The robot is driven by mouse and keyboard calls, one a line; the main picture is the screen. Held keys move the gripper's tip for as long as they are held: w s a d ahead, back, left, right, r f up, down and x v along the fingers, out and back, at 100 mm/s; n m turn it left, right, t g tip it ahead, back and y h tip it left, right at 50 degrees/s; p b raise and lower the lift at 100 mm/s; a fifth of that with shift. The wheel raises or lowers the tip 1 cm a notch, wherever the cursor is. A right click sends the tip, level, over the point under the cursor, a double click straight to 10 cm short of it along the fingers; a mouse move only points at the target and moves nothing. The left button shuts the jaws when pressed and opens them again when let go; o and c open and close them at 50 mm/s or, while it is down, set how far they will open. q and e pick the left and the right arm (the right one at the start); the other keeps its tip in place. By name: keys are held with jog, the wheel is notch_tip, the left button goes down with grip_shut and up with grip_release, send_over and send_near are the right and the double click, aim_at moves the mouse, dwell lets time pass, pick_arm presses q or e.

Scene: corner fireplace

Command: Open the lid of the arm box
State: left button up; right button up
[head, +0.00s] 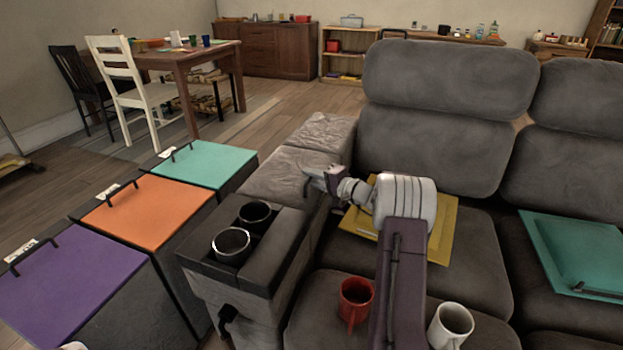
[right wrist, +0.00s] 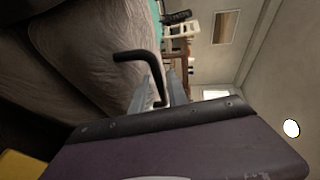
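The arm box is the sofa's grey padded armrest (head: 285,174), behind a section with two cup holders. My right gripper (head: 318,180) is at its right side, near the top. In the right wrist view a black bent handle (right wrist: 138,56) stands out from the grey upholstery. Its lower end runs between the two fingers of my right gripper (right wrist: 163,84). Whether the fingers press on the handle I cannot tell. The lid looks closed.
Cup holders (head: 231,245) are in front of the armrest. A red mug (head: 355,300) and a white mug (head: 451,325) stand on the seat beneath my right arm. A yellow panel (head: 440,236) lies behind the arm. Purple, orange and teal-lidded boxes (head: 150,212) line the left.

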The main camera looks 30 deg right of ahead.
grip_shut()
dwell(1.2)
